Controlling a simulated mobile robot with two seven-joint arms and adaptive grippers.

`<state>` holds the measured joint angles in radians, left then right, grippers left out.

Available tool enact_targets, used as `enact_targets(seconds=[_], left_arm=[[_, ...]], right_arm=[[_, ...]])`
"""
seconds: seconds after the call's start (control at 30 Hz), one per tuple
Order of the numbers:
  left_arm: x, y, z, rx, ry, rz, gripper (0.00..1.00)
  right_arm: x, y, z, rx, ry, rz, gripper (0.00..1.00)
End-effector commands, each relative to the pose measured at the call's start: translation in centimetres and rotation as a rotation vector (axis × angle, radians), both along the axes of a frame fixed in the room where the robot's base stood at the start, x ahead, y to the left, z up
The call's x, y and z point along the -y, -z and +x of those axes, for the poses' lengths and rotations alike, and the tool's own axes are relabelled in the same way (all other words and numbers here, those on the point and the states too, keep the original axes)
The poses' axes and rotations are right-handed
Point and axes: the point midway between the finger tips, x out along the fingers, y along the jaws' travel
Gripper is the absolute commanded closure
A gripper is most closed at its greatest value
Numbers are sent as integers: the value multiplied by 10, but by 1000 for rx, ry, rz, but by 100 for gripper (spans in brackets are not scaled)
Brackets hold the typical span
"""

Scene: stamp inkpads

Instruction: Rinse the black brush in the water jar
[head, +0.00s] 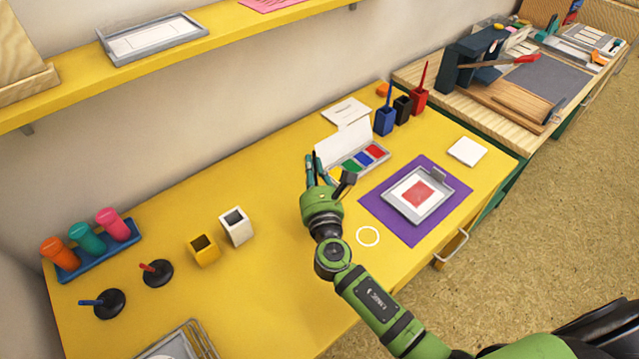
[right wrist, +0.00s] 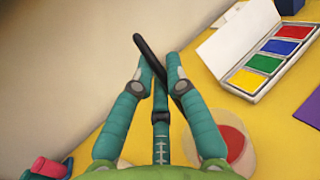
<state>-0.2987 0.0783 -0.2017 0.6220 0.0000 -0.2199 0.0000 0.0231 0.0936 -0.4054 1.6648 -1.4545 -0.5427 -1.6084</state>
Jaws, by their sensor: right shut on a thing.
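My right gripper (head: 318,168) is over the middle of the yellow table, shut on the black brush (head: 347,182). In the right wrist view its fingers (right wrist: 158,72) pinch the brush's dark shaft (right wrist: 147,48), which is tilted. A round pale vessel with red inside (right wrist: 236,145) shows below and right of the fingers in that view; it may be the water jar. The gripper partly covers it, and I cannot make it out in the head view. I cannot tell whether the brush touches it. My left gripper is not in view.
A paint palette (head: 368,157) lies just beyond the gripper. Blue (head: 385,121), black (head: 402,110) and red (head: 419,100) holders stand behind it. A purple mat (head: 375,211) with a framed tray lies right. White (head: 237,228) and yellow (head: 203,251) cups stand left.

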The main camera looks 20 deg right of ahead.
Motion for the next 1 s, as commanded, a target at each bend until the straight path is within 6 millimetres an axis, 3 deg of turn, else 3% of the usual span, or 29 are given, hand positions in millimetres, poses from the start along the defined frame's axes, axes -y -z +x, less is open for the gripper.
enact_targets(seconds=[1.0], left_arm=[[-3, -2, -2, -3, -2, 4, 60]], right_arm=[[21, 0, 9, 0, 0, 0, 100]])
